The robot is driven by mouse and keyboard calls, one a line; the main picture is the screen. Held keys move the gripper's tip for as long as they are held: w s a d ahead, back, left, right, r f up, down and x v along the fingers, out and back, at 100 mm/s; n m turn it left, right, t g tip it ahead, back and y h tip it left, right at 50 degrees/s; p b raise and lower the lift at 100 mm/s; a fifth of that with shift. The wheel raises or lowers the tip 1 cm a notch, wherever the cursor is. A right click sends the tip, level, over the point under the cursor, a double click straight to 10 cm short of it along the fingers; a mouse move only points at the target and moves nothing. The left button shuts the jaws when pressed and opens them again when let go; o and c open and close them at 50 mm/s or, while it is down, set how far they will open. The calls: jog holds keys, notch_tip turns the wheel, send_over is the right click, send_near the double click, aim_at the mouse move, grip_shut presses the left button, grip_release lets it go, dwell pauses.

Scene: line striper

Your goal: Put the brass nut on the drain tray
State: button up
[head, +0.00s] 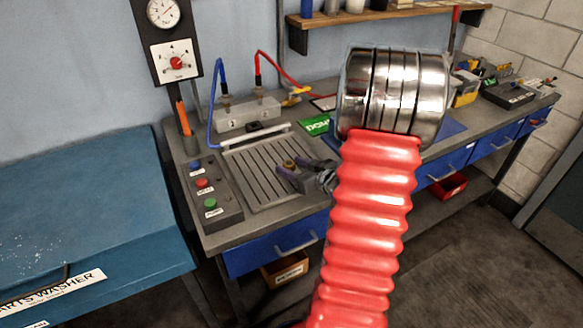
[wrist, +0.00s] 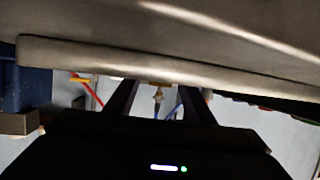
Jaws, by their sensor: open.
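The drain tray (head: 250,176) is a grey ribbed plate on the bench top in the head view. The small brass nut (head: 289,163) shows at its right part, by the tips of my gripper (head: 291,174). My gripper is open and low over the right side of the tray. The nut appears at or between the jaws; I cannot tell whether it touches a finger or rests on the tray. In the wrist view my two dark fingers (wrist: 155,95) stand apart, with a small brownish spot between their tips that is too blurred to name.
A button box (head: 209,194) stands left of the tray. Behind it are a grey block (head: 247,115), a blue hose (head: 213,105) and a red hose (head: 275,70). A green card (head: 314,125) lies to the right. My red sleeved arm hides much of the bench's middle.

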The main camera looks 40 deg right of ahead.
jog(key=shift+s+r, duration=0.25)
jog(key=shift+s, duration=0.2)
jog(key=v, duration=0.9)
jog(key=shift+s+r, duration=0.1)
jog(key=shift+s, duration=0.2)
jog(key=shift+s+a+r, duration=0.15)
jog(key=shift+s+r, duration=0.1)
jog(key=shift+s, duration=0.4)
